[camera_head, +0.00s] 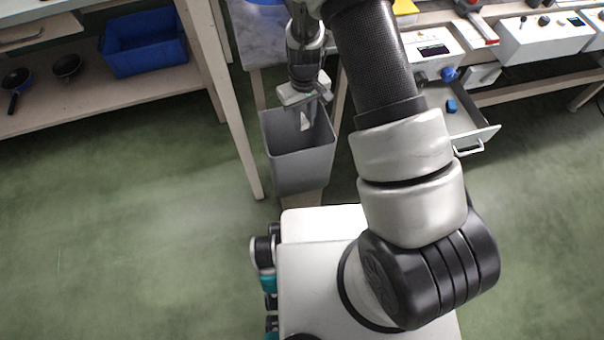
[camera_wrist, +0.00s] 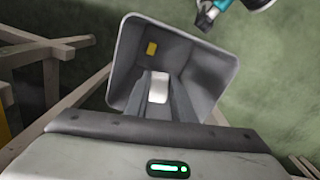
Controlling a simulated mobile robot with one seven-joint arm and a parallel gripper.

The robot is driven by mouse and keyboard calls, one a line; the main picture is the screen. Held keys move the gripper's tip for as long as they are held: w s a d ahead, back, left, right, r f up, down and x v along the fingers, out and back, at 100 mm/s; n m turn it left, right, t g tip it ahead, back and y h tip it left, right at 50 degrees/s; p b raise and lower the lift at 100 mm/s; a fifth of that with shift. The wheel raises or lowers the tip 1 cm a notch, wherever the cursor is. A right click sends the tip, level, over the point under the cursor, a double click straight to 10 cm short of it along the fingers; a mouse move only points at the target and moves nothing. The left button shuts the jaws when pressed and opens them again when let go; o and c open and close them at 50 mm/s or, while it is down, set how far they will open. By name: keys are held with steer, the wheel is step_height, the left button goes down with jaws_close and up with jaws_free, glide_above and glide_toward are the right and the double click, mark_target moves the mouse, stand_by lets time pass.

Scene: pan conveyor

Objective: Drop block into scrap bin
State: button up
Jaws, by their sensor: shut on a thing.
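The scrap bin (camera_head: 305,165) is a grey, open-topped bin in front of the shelf post in the head view. In the wrist view its opening (camera_wrist: 215,70) lies beneath my gripper. My gripper (camera_head: 306,116) points down over the bin mouth and is shut on a small white block (camera_head: 304,122). In the wrist view, the white block (camera_wrist: 158,88) sits between the two grey fingers of my gripper (camera_wrist: 160,100).
A shelf with a blue crate (camera_head: 145,45) and dark pans (camera_head: 67,66) stands at the left. A wooden post (camera_head: 236,125) is close to the bin's left side. An open drawer (camera_head: 465,130) with a blue piece is at the right. Green floor is clear at lower left.

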steer(key=o, duration=1.1)
steer(key=shift+c, duration=0.2)
step_height(320, 180, up, 17)
steer(key=p, duration=0.4)
steer(key=shift+r, duration=0.2)
